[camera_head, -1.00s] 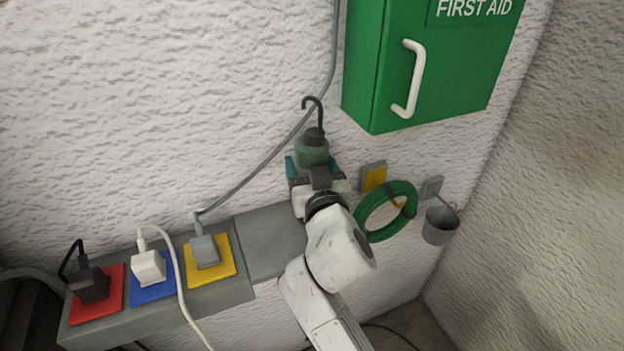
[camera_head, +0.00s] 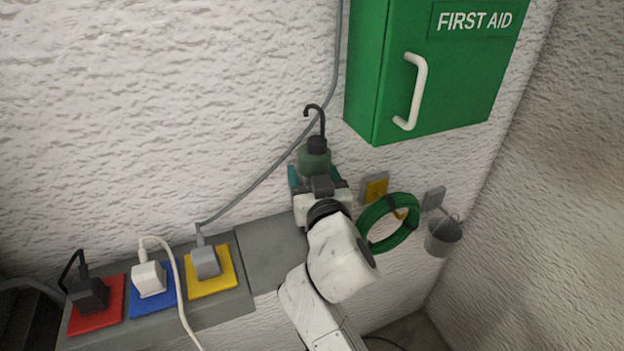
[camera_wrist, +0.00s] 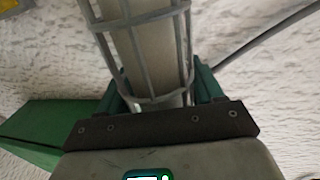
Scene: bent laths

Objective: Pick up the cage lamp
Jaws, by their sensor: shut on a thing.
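The cage lamp (camera_head: 314,158) has a green body, a dark neck and a black hook pointing up. My gripper (camera_head: 316,180) is shut on it, with teal fingers on either side, above the right end of the grey ledge. In the wrist view, the lamp's grey wire cage around a pale tube (camera_wrist: 150,50) runs between my fingers (camera_wrist: 155,100). In the head view the lower part of the lamp is hidden behind my gripper and wrist.
A green first aid cabinet (camera_head: 440,70) hangs close at the upper right. A green hose coil (camera_head: 388,222) and a grey bucket (camera_head: 442,236) hang to the right. Plugs on red, blue and yellow plates sit on the grey ledge (camera_head: 270,250). A grey cable (camera_head: 265,178) runs behind the lamp.

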